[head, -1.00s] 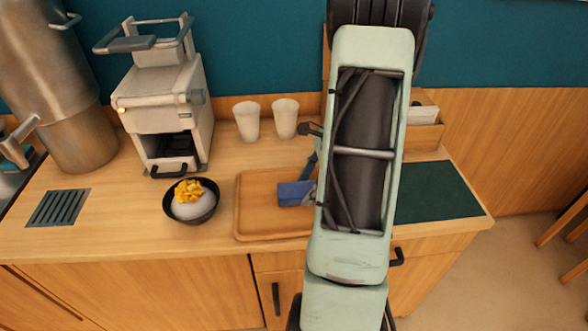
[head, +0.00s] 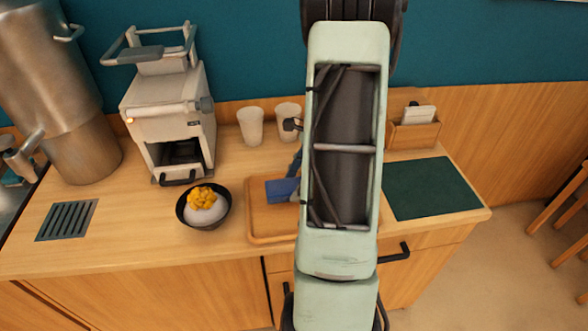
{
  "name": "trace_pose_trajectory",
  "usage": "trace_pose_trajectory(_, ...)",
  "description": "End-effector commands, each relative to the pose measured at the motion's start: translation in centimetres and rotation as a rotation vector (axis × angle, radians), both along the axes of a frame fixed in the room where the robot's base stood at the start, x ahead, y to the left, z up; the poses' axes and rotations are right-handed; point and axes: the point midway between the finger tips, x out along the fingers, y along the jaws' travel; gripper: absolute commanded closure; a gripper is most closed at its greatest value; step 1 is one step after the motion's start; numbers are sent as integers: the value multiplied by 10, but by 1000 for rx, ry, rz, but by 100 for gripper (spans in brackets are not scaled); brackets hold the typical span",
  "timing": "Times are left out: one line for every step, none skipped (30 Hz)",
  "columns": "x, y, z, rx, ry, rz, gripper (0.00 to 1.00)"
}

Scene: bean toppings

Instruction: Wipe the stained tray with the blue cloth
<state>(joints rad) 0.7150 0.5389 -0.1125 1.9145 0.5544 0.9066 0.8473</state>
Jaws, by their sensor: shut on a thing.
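The wooden tray (head: 263,226) lies on the counter in the middle of the head view. Its right part is hidden behind my arm. The blue cloth (head: 282,189) is over the left part of the tray, held by my gripper (head: 295,180). My gripper is mostly hidden behind my arm link; only a bit of it shows beside the cloth. I cannot tell whether the cloth touches the tray. No stain can be made out on the part of the tray that shows.
A black bowl (head: 183,214) with a white mound and yellow topping stands left of the tray. A white machine (head: 168,110) and two cups (head: 251,126) stand behind. A dark green mat (head: 432,188) and a wooden holder (head: 414,134) are at the right.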

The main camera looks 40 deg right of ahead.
Motion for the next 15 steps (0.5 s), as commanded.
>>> trace_pose_trajectory(1, 0, 9, -1, -1, 3, 69)
trace_pose_trajectory(0, 0, 12, -1, -1, 3, 69)
trace_pose_trajectory(0, 0, 16, 0, -1, 4, 69)
trace_pose_trajectory(0, 0, 18, 0, -1, 5, 69)
trace_pose_trajectory(0, 0, 21, 0, -1, 5, 69)
trace_pose_trajectory(0, 0, 25, -1, -1, 6, 69)
trace_pose_trajectory(0, 0, 27, 0, -1, 7, 69)
trace_pose_trajectory(0, 0, 30, 0, -1, 7, 69)
trace_pose_trajectory(0, 0, 34, -1, -1, 8, 69)
trace_pose_trajectory(0, 0, 36, -1, -1, 9, 69)
trace_pose_trajectory(0, 0, 39, -1, -1, 9, 69)
trace_pose_trajectory(0, 0, 42, -1, -2, 10, 69)
trace_pose_trajectory(0, 0, 45, -1, -2, 10, 69)
trace_pose_trajectory(0, 0, 46, -1, -2, 11, 69)
trace_pose_trajectory(-1, 0, 48, -1, -1, 11, 69)
